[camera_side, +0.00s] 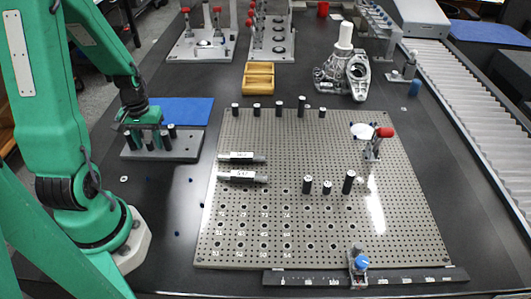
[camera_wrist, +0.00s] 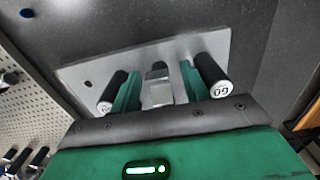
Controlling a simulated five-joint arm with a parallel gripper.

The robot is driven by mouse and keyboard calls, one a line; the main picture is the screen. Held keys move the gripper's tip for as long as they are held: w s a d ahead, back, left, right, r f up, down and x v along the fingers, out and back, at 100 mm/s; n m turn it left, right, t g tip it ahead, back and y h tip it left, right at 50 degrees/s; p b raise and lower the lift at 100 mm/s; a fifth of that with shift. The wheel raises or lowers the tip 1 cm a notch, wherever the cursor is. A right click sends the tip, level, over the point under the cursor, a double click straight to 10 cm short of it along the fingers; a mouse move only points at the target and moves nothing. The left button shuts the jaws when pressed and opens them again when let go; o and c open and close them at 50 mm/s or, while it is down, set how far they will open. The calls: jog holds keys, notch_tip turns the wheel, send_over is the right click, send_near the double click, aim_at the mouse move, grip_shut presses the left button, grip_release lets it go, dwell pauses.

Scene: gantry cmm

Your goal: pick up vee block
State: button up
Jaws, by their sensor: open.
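A small silver metal block (camera_wrist: 158,92), which appears to be the vee block, is on a light grey plate (camera_wrist: 205,42) in the wrist view. My gripper (camera_wrist: 159,74) has its two green fingers apart, one on each side of the block. A gap seems to show beside the block, but contact is hard to judge. In the side view my gripper (camera_side: 149,138) is low over the grey plate (camera_side: 185,152) at the left. The block cannot be made out there.
Dark upright pins stand on the plate close outside both fingers; one (camera_wrist: 212,75) is marked 60. A blue mat (camera_side: 190,110) lies behind the plate. A perforated fixture board (camera_side: 300,170) with pins and a red-handled clamp (camera_side: 380,138) is to the right.

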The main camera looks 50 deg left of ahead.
aim_at(149, 139)
grip_shut()
jog(key=shift+r, duration=0.2)
jog(key=shift+r, duration=1.15)
jog(key=shift+w+d+r, duration=0.1)
jog(key=shift+d+r, duration=0.1)
jog(key=shift+r, duration=0.7)
jog(key=w+d+r, duration=0.2)
jog(key=d+r, duration=0.4)
jog(key=d, duration=0.5)
jog(key=shift+w+r, duration=0.25)
jog(key=shift+r, duration=0.05)
